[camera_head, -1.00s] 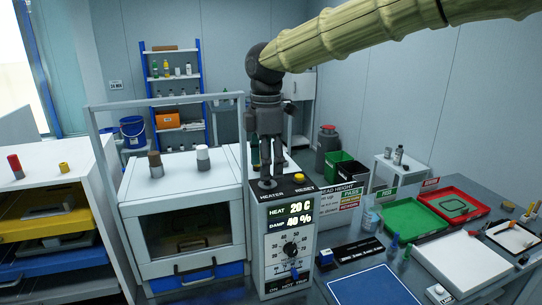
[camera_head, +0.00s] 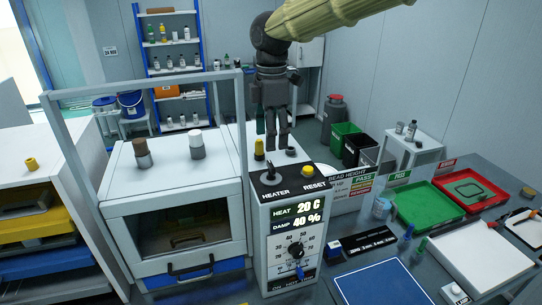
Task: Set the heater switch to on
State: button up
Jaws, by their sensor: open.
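The heater switch (camera_head: 270,174) is a small dark toggle on the sloped black top of the white control box (camera_head: 257,235), above the word HEATER. Its lever stands up from a round base; I cannot tell which setting it is in. My gripper (camera_head: 277,148) points down with its two dark fingers apart and nothing between them. In the picture it is just above the switch, and a gap shows between the fingertips and the lever. The display (camera_head: 298,216) on the box front reads HEAT 20 C and DAMP 40 %.
A yellow reset button (camera_head: 308,171) sits right of the switch. A dial (camera_head: 295,249) and a blue lever (camera_head: 300,273) are lower on the front. A white oven-like cabinet (camera_head: 120,208) with a frame stands left. A green tray (camera_head: 424,205) and red tray (camera_head: 440,185) lie right.

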aim_at(271, 164)
jog(key=f, duration=0.2)
jog(key=f+p, duration=0.1)
jog(key=f, duration=0.1)
jog(key=w+f+p, duration=0.1)
jog(key=f, duration=0.1)
jog(key=shift+s+f+p, duration=0.3)
jog(key=shift+f+p, duration=0.05)
jog(key=shift+f, duration=0.35)
jog(key=shift+w+f, duration=0.3)
jog(key=shift+f, duration=0.3)
jog(key=shift+s, duration=0.1)
jog(key=shift+s+r, duration=0.1)
jog(key=shift+r, duration=0.05)
jog(key=c, duration=1)
